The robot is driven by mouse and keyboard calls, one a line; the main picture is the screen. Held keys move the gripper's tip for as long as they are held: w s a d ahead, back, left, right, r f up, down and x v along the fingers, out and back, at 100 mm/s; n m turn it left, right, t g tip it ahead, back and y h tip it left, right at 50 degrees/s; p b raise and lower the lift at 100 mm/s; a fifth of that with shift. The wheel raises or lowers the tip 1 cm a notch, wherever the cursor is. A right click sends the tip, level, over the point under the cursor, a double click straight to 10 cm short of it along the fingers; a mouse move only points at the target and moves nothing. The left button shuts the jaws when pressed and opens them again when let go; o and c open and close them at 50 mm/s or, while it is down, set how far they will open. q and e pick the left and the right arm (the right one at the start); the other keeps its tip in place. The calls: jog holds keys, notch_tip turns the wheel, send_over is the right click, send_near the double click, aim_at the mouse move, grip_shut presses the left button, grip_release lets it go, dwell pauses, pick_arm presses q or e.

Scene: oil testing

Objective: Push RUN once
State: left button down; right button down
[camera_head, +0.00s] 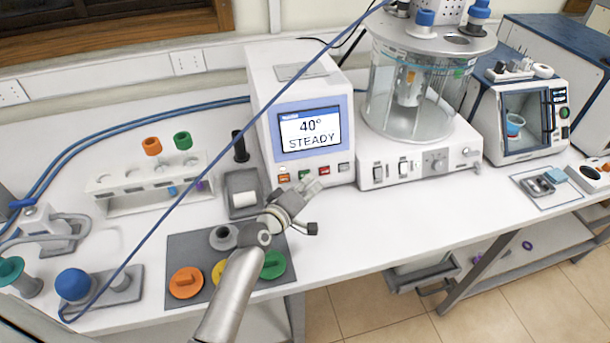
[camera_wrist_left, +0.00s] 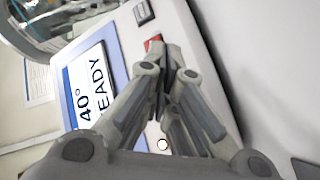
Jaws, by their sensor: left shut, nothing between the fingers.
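The white instrument (camera_head: 262,95) has a screen (camera_head: 310,130) reading "40° STEADY" and a row of small buttons under it. My left gripper (camera_head: 318,185) is shut and empty, close in front of the button row. In the left wrist view its fingertips (camera_wrist_left: 168,50) overlap the panel beside a red button (camera_wrist_left: 153,42). Contact cannot be told, and the fingers hide part of the row.
A glass-vessel apparatus (camera_head: 412,95) stands right of the instrument. A dark mat (camera_head: 180,246) with coloured knobs lies beneath my left arm. A white rack (camera_head: 110,202) stands at the left, and a blue cable crosses the view. The bench front right of my gripper is clear.

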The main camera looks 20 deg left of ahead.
pick_arm(q)
jog(key=shift+w+a+f, duration=0.15)
jog(key=shift+w+a, duration=0.05)
jog(key=shift+w, duration=0.05)
jog(key=shift+w+a+f+b, duration=0.15)
jog(key=shift+w+a+b, duration=0.05)
jog(key=shift+w+b, duration=0.15)
dwell(0.7)
jog(key=shift+s+d, duration=0.1)
dwell(0.4)
jog(key=shift+s+d+r+p, duration=0.35)
jog(key=shift+s+p, duration=0.25)
jog(key=shift+p, duration=0.1)
jog(key=shift+s+d+r+p, duration=0.25)
jog(key=shift+s+p, duration=0.1)
jog(key=shift+p, duration=0.2)
jog(key=shift+s+d+r+p, duration=0.35)
jog(key=shift+s+p, duration=0.1)
jog(key=shift+s, duration=0.1)
jog(key=shift+s+d+r+p, duration=0.2)
jog(key=shift+s+d+p, duration=0.15)
jog(key=shift+s+p, duration=0.15)
jog(key=shift+s+d+r+p, duration=0.15)
jog(key=shift+s+d+p, duration=0.2)
jog(key=shift+s, duration=0.15)
